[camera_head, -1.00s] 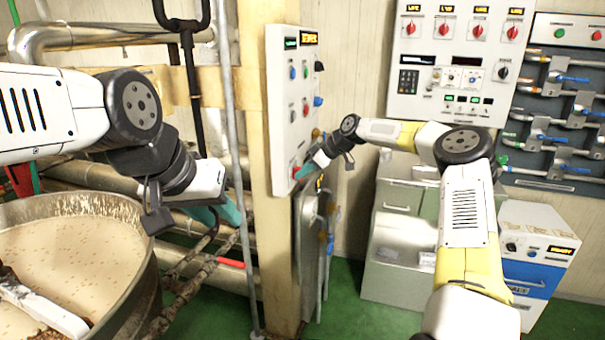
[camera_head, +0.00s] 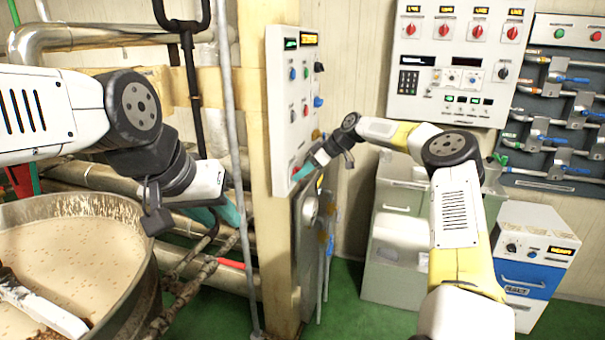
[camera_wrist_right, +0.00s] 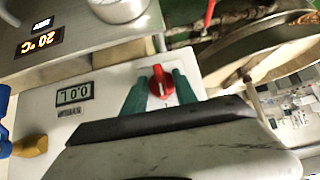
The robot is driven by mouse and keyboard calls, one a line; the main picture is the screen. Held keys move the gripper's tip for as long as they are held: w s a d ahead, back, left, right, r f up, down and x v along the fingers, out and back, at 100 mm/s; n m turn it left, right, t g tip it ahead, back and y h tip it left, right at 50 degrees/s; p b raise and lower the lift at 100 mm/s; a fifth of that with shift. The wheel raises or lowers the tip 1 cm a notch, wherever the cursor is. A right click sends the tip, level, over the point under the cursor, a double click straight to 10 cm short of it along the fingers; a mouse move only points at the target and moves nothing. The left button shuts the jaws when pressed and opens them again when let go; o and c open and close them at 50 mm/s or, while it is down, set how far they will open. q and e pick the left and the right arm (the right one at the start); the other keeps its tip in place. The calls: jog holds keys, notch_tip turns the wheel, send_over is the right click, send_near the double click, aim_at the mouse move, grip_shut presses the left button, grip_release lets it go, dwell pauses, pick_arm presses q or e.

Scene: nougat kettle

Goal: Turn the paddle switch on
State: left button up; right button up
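The paddle switch is a red knob (camera_wrist_right: 160,82) on the pale control panel (camera_wrist_right: 105,93). My right gripper (camera_wrist_right: 160,88) has its green fingers on either side of the knob in the right wrist view, apart from each other. Whether they touch it is hard to tell. In the head view my right gripper (camera_head: 303,172) is at the lower end of the narrow wall panel (camera_head: 287,130), where it partly covers the knob. My left gripper (camera_head: 230,214) hangs by the pipes beside the kettle; its fingertips are unclear.
A kettle (camera_head: 148,275) of pale nougat stands at the left. A wooden post (camera_head: 258,130) and grey pipe (camera_head: 233,100) stand left of the panel. Behind are a larger control cabinet (camera_head: 440,60), pale cabinets (camera_head: 385,270) and a blue-fronted box (camera_head: 530,275). Green floor is clear at the lower middle.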

jog(key=v, duration=0.7)
jog(key=shift+d+r, duration=0.25)
jog(key=shift+d, duration=0.05)
jog(key=shift+s, duration=0.1)
jog(key=s+a+r+m+h, duration=0.1)
jog(key=s+r+m+h, duration=0.15)
jog(key=s+r, duration=0.45)
jog(key=s+a+r+m+h, duration=0.1)
jog(key=s+r+h, duration=0.15)
jog(key=s, duration=0.85)
jog(key=s+d+m+t, duration=0.1)
jog(key=s+d+m, duration=0.4)
jog(key=s, duration=0.9)
jog(key=s+d+m+t+h, duration=0.1)
jog(key=s+d+m, duration=0.4)
jog(key=s, duration=0.9)
jog(key=shift+d+f+t, duration=0.2)
jog(key=shift+d+t, duration=0.5)
jog(key=shift+t, duration=0.1)
